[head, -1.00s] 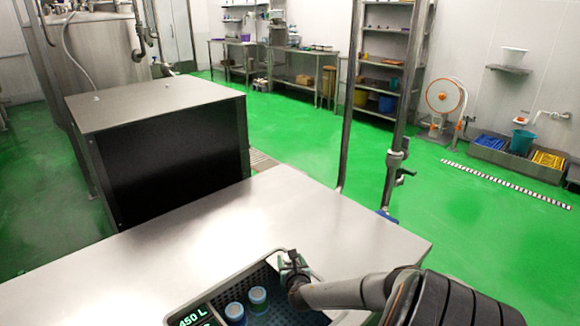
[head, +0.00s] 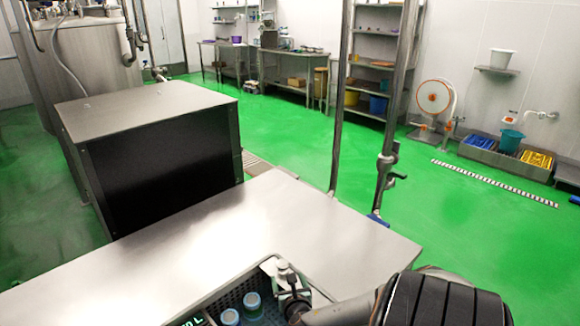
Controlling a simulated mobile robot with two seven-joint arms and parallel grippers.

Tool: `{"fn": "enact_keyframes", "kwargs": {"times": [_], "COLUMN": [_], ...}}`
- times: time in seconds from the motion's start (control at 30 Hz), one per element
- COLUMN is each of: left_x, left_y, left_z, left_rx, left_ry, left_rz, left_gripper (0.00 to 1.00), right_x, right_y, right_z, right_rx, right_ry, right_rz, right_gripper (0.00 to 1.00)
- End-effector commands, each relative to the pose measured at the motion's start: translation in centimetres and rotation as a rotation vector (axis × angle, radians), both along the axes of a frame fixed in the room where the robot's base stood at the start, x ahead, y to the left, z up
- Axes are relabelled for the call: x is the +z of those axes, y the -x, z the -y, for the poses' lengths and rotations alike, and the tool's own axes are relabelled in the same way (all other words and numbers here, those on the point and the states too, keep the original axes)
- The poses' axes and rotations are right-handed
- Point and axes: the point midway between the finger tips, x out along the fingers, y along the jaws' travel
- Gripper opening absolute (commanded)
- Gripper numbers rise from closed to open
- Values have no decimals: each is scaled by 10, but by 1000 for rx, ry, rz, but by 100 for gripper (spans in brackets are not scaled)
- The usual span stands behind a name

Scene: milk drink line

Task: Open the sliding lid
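I cannot make out a sliding lid for certain in the head view. A large steel box (head: 150,105) with a dark front panel stands behind the steel table (head: 215,240); I see no handle on its top. At the bottom edge, a dark crate (head: 222,300) is partly cut off by the frame. My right gripper (head: 275,266) is at the crate's far right rim, beside the bottles. Its fingers are small and partly hidden, so I cannot tell whether they are open or touch the rim. My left gripper is out of view.
A green-lit display (head: 190,323) is cut off at the bottom. The tabletop between crate and steel box is bare. Metal posts (head: 388,150) rise beyond the table. Green floor (head: 300,135) lies clear behind.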

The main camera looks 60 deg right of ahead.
Motion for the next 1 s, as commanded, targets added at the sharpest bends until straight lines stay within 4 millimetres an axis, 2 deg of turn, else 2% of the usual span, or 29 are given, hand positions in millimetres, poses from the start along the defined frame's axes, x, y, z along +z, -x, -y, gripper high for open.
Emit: {"fn": "enact_keyframes", "kwargs": {"times": [0.1, 0.27, 0.9, 1.0], "left_x": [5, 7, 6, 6], "left_y": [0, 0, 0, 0], "left_z": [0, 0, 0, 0], "left_rx": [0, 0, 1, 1], "left_ry": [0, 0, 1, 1], "left_rz": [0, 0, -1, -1], "left_gripper": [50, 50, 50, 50], "right_x": [8, 12, 13, 10], "right_y": [12, 19, 20, 23], "right_z": [-12, -21, -23, -31], "right_rx": [1, -1, 0, -20], "right_ry": [0, 2, 1, -39], "right_rz": [-1, 0, 1, 17], "right_gripper": [84, 84, 84, 84]}}
